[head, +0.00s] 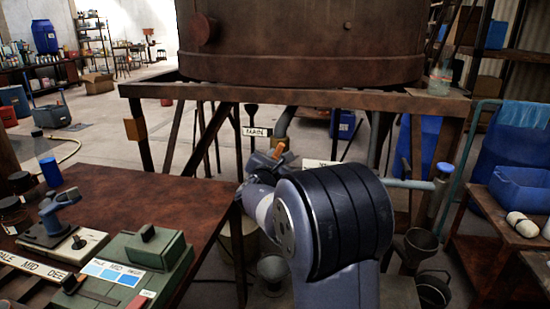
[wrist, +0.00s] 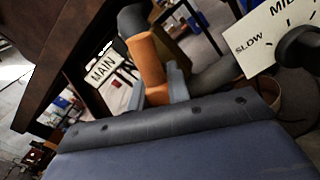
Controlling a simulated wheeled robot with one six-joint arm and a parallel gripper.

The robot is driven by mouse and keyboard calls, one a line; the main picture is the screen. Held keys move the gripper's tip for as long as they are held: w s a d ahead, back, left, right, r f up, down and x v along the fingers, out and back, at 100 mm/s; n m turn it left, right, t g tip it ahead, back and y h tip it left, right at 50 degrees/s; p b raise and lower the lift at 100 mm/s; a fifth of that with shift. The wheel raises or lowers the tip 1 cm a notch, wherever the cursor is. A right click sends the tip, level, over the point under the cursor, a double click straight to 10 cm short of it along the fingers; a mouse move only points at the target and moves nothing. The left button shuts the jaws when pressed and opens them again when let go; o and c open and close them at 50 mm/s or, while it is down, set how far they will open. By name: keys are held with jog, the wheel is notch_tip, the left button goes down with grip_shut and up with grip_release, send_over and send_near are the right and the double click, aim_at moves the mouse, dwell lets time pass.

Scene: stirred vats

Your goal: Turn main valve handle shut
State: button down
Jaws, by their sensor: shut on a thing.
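The main valve handle is an orange lever (head: 279,149) under the vat stand, close to a white MAIN label (head: 256,132). In the wrist view the handle (wrist: 147,60) stands up, slightly tilted, with the MAIN label (wrist: 103,68) to its left. My gripper (head: 268,160) is shut on the handle, and the wrist view shows its fingers (wrist: 160,90) around the lower part of the lever. My arm hides most of the valve body in the head view. A dark pipe (wrist: 212,78) runs beside the handle.
A rusty brown vat (head: 310,45) rests on a stand (head: 300,98) just above. A white SLOW–MID plate (wrist: 265,40) with a dark knob is right of the handle. A workbench (head: 120,190) with a green box (head: 135,268) is at left; a shelf with a blue bin (head: 520,188) is at right.

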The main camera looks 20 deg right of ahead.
dwell(0.8)
jog(key=c, duration=0.6)
grip_release()
jog(key=v, duration=1)
jog(key=shift+s+a, duration=0.25)
jog(key=shift+s, duration=0.1)
jog(key=shift+c, duration=0.4)
